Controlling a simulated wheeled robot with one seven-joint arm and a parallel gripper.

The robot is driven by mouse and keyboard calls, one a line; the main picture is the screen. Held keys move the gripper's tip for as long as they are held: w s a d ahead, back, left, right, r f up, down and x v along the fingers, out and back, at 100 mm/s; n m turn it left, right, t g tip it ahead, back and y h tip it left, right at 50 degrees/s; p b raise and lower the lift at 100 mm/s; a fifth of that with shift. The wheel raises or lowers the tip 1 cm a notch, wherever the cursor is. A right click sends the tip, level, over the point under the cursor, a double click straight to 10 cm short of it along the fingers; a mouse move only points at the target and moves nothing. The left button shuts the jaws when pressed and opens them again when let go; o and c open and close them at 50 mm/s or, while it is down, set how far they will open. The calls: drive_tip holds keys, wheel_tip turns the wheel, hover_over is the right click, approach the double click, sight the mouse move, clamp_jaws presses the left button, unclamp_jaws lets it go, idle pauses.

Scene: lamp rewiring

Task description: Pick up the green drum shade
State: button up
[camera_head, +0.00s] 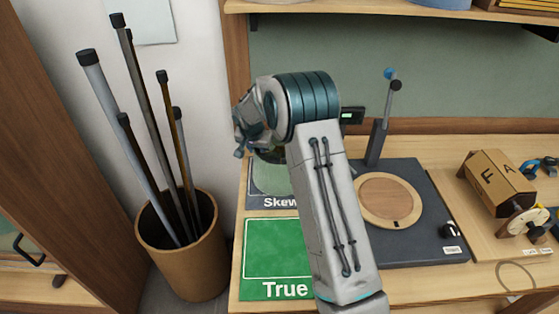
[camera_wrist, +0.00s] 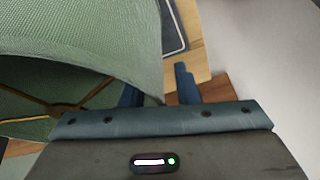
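The green drum shade (camera_wrist: 100,35) fills the upper left of the wrist view, with its woven wall and brown inner frame bars showing. In the head view, part of the shade (camera_head: 268,180) shows beside my arm, over the dark "Skew" mat. My gripper (camera_wrist: 158,86) is at the shade's rim. One finger shows under the rim on the inner side and the other is outside the wall. A gap shows between the wall and the outer finger, so the gripper looks open around the wall. My arm hides the gripper in the head view.
A green "True" mat (camera_head: 276,255) lies in front of the "Skew" mat (camera_head: 270,201). A dark turntable base (camera_head: 424,236) with a wooden disc (camera_head: 388,200) and an upright post stands to the right. A bin (camera_head: 183,252) of tall rods stands left of the bench. A wooden device (camera_head: 495,183) sits far right.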

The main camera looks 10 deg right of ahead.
clamp_jaws()
